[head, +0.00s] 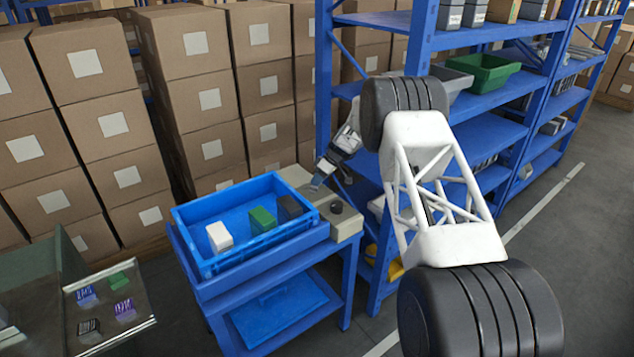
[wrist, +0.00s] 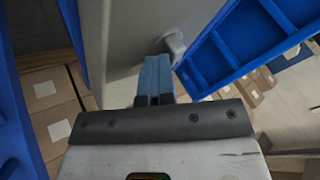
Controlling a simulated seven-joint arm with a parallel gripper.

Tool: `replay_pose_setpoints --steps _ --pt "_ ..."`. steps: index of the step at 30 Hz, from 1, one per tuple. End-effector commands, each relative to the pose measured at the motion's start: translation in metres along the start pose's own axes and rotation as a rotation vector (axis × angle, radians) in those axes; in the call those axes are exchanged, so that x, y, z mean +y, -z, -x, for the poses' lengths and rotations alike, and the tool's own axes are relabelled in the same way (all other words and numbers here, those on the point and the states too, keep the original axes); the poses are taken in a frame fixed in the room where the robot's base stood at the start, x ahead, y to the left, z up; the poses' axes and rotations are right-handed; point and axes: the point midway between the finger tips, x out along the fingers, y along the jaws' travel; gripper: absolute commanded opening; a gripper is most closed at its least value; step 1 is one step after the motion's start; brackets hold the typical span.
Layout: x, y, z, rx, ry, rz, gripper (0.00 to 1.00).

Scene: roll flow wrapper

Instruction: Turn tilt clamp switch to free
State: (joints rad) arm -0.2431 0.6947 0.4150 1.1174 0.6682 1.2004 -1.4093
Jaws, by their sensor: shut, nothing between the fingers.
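A beige control box (head: 346,223) sits at the right end of the blue cart. It has a dark round knob (head: 336,207) on top; I cannot tell whether this is the tilt clamp switch. My gripper (head: 317,184) is at the box, just behind and left of that knob. In the wrist view my gripper (wrist: 155,62) has its blue fingers shut together and empty. A grey switch-like knob (wrist: 173,46) stands out from a beige panel (wrist: 135,30) just beyond and right of the fingertips. Whether they touch, and the knob's setting, I cannot tell.
A blue tray (head: 196,259) on the cart holds a white block (head: 219,237), a green block (head: 262,219) and a dark one (head: 290,207). A blue shelf rack (head: 322,75) stands close behind my arm. Stacked cartons (head: 182,45) fill the back. A glass-sided table (head: 137,330) is at lower left.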

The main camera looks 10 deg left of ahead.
Motion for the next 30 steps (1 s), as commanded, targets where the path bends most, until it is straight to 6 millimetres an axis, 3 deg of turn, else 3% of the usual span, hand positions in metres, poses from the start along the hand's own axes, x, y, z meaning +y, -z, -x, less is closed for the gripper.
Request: replay_pose_setpoints --steps 1,13,30 --pt "-0.009 -0.002 -0.015 -0.01 0.027 -0.002 0.0" --pt "-0.02 -0.008 -0.015 -0.012 0.025 0.001 0.0" --pt "-0.02 -0.006 -0.004 -0.012 0.018 0.004 0.0"
